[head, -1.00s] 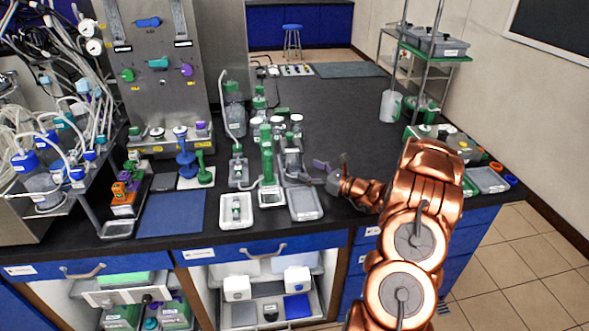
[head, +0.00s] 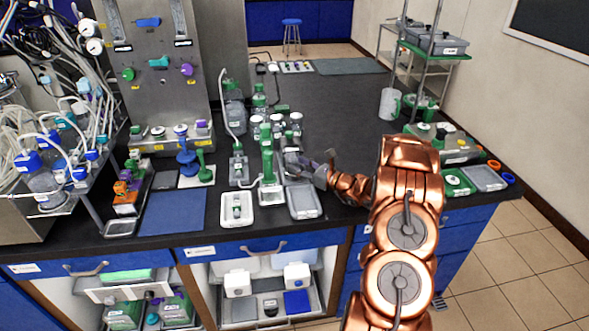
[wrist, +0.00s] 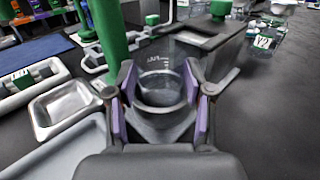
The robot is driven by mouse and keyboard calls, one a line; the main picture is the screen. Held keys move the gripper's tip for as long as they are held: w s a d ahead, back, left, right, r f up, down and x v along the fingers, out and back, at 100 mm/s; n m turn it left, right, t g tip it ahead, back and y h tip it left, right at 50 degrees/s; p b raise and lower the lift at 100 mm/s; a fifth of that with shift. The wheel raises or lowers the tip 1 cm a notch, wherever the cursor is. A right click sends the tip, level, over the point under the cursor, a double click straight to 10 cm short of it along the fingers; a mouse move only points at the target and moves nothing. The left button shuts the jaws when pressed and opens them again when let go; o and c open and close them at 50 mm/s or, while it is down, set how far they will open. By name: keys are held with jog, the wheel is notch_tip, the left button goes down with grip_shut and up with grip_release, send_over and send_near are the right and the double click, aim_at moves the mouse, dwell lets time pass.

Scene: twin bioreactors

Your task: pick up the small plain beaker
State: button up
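In the wrist view a small clear beaker (wrist: 160,84) with faint markings stands upright between the two fingers of my gripper (wrist: 160,92). The purple finger pads lie on either side of it, and I see no clear closing on the glass. In the head view my gripper (head: 306,167) reaches in from the right at the work surface, just right of the green upright stand (head: 267,170). The beaker is largely hidden there by the fingers and the clutter around it.
A tall green post (wrist: 108,32) stands close to the left finger. A grey tray (head: 305,203) and a white tray (head: 237,210) lie in front of the stand. Several white-capped bottles (head: 277,124) stand behind. The dark bench (head: 340,115) behind and right is mostly clear.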

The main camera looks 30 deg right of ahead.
jog(key=c, duration=0.7)
jog(key=shift+r, duration=0.15)
